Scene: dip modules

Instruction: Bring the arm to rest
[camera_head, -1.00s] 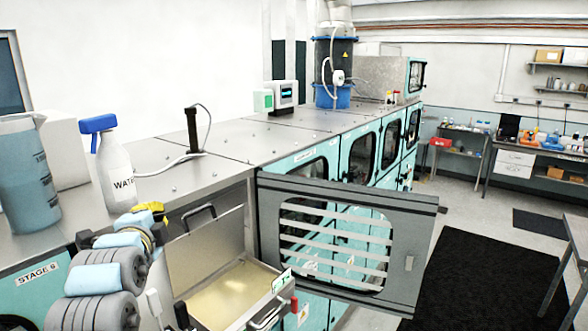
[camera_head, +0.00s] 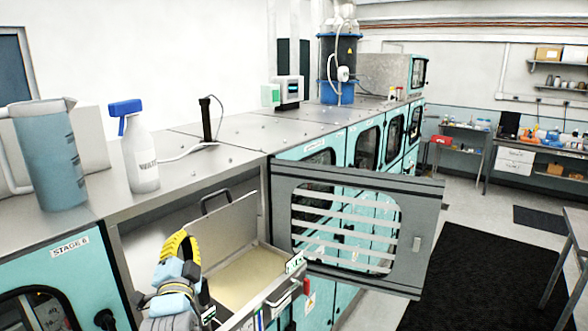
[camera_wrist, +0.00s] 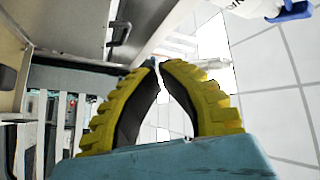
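My arm (camera_head: 172,305) rises from the bottom of the head view, in front of the open stage cabinet. My gripper (camera_head: 180,238) has ridged yellow fingers and points up, left of the tray. In the wrist view the two fingertips of my gripper (camera_wrist: 158,63) almost meet, with only a thin gap between them. Nothing is held between the fingers. The far side of the gripper is hidden in the head view.
An open windowed door (camera_head: 425,215) stands out from the cabinets. A pale tray (camera_head: 245,275) with a raised lid sits close right of my gripper. A blue jug (camera_head: 48,155) and a spray bottle (camera_head: 140,158) stand on the steel top. Black floor mat (camera_head: 480,265) lies right.

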